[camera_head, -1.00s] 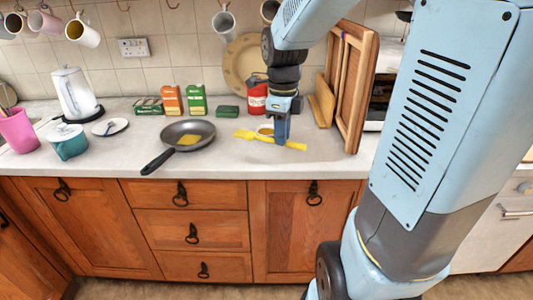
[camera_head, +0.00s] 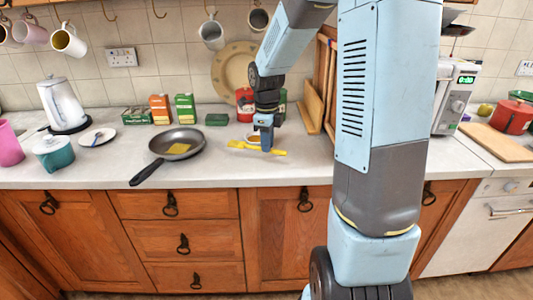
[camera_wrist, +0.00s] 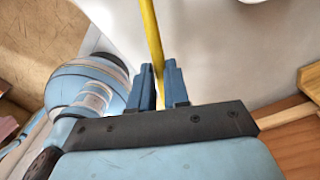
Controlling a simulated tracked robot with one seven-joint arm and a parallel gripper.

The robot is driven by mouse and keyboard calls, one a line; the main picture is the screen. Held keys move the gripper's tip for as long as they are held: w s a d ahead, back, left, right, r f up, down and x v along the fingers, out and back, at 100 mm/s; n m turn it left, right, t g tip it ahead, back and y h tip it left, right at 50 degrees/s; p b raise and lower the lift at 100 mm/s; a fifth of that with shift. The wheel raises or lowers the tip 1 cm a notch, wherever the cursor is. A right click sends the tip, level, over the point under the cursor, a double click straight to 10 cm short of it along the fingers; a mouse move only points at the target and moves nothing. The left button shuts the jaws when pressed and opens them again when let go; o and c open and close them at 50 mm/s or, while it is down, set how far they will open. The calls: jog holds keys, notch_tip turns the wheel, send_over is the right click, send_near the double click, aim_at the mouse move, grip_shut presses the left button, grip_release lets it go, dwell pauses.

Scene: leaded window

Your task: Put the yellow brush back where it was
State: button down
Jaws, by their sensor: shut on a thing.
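The yellow brush (camera_head: 238,145) is low over the counter, right of the frying pan, lying roughly left to right. My gripper (camera_head: 266,149) points down and is shut on it near its right part. I cannot tell whether the brush touches the counter. In the wrist view, the yellow handle (camera_wrist: 151,35) runs up from between the two blue fingers of my gripper (camera_wrist: 160,86).
A dark frying pan (camera_head: 162,146) with a yellow piece in it stands left of the brush. A small round dish (camera_head: 251,138) is just behind. A red canister (camera_head: 243,98) and wooden boards (camera_head: 314,105) stand behind and to the right. The counter front is clear.

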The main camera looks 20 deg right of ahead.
jog(key=shift+w+d+f, duration=0.25)
jog(key=shift+w+f, duration=0.65)
jog(key=shift+f, duration=1.75)
jog(key=c, duration=1.1)
grip_release()
